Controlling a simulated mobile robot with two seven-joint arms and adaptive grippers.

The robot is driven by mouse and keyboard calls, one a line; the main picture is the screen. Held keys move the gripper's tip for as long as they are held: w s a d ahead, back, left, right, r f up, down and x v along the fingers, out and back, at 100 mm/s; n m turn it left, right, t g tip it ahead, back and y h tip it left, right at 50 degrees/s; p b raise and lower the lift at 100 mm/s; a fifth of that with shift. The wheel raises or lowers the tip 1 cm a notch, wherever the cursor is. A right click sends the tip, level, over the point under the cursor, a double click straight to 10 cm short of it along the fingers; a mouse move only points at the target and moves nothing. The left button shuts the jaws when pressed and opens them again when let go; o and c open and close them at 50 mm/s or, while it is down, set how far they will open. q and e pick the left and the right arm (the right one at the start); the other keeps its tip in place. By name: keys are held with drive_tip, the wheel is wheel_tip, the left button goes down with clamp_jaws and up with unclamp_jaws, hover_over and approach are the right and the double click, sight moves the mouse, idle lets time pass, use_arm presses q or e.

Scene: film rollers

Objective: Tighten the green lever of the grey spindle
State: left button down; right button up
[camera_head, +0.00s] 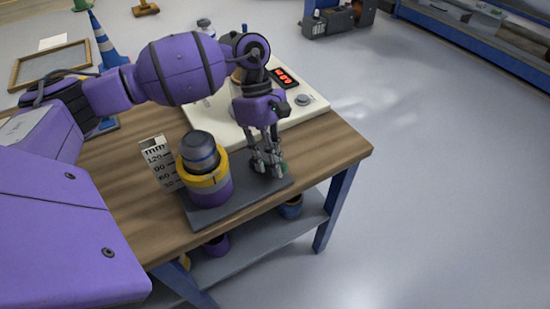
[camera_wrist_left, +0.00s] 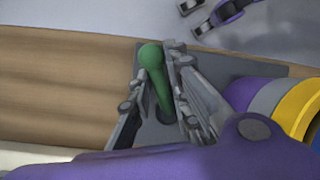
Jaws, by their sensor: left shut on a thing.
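The green lever (camera_wrist_left: 153,65) is a round-headed rod standing on a dark grey base plate (camera_head: 240,197). My left gripper (camera_head: 268,168) reaches down from above and is shut on the lever, with a finger on each side of it in the left wrist view (camera_wrist_left: 160,90). In the head view the fingers hide most of the lever. On the same plate stands a purple cylinder (camera_head: 208,192) with a yellow band and a dark grey cylinder (camera_head: 200,146) on top. I cannot tell which part is the grey spindle. What looks like my right gripper (camera_wrist_left: 195,18) shows over the floor, fingers apart.
A white upright scale marked in mm (camera_head: 158,164) stands left of the cylinder. A pale device with a red display (camera_head: 285,78) lies behind my gripper. The wooden table (camera_head: 335,145) is bare at its right corner. Pots sit on the shelf below.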

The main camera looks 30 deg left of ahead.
use_arm(q)
drive_tip(key=shift+s+f, duration=0.15)
use_arm(e)
drive_tip(key=shift+s, duration=0.25)
use_arm(q)
drive_tip(key=c, duration=1.9)
unclamp_jaws()
drive_tip(key=o, duration=0.3)
use_arm(e)
drive_tip(key=shift+s, duration=0.2)
use_arm(q)
drive_tip(key=shift+r, duration=0.2)
drive_tip(key=shift+w+a+r, duration=0.15)
drive_tip(key=shift+w+r, duration=0.05)
drive_tip(key=shift+r, duration=0.05)
drive_tip(key=v, duration=1.1)
drive_tip(key=shift+r, duration=0.15)
use_arm(e)
drive_tip(key=shift+w, duration=0.15)
